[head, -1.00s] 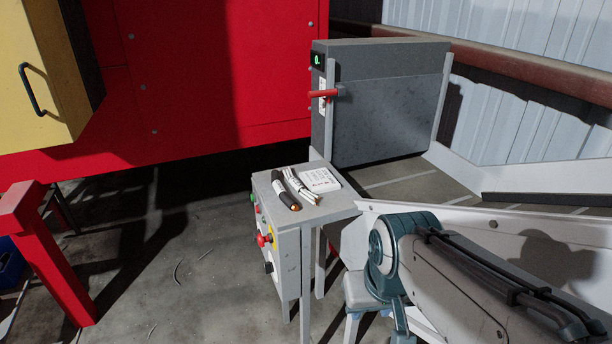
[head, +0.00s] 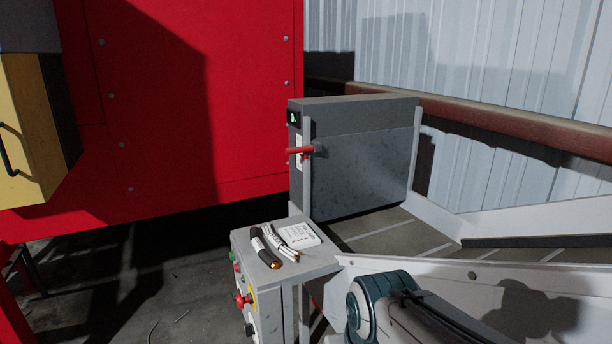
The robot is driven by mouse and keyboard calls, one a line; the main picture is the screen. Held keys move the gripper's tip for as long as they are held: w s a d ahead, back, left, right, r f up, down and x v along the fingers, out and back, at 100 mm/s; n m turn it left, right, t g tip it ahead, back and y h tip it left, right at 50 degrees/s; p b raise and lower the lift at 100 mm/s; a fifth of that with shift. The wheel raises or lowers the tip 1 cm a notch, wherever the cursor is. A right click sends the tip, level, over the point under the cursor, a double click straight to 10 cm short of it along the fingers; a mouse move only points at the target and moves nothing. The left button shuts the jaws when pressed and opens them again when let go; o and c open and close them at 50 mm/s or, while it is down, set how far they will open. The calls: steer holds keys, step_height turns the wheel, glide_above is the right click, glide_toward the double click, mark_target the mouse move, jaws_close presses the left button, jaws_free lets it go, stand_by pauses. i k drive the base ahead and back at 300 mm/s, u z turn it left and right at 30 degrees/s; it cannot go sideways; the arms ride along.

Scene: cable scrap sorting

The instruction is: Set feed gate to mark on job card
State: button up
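The feed gate (head: 366,170) is a grey upright panel at the head of a conveyor, in the middle of the head view. A red lever (head: 300,150) sticks out to the left from its post, in front of a white scale strip (head: 298,163). A small dark display (head: 294,118) with green digits sits above the lever; the digits are too small to read surely. A white card with print (head: 299,235), likely the job card, lies on the grey control box; its text is unreadable. My gripper is out of view; only part of my arm shows at the lower right.
Cable pieces (head: 270,246) lie beside the card on the control box (head: 322,262), which has coloured buttons on its side. A white conveyor side wall (head: 440,265) runs right. A red machine (head: 200,120) stands behind at left.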

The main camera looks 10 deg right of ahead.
mark_target(357, 173)
steer(key=u, duration=0.2)
steer(key=i, duration=0.95)
steer(key=z, duration=0.3)
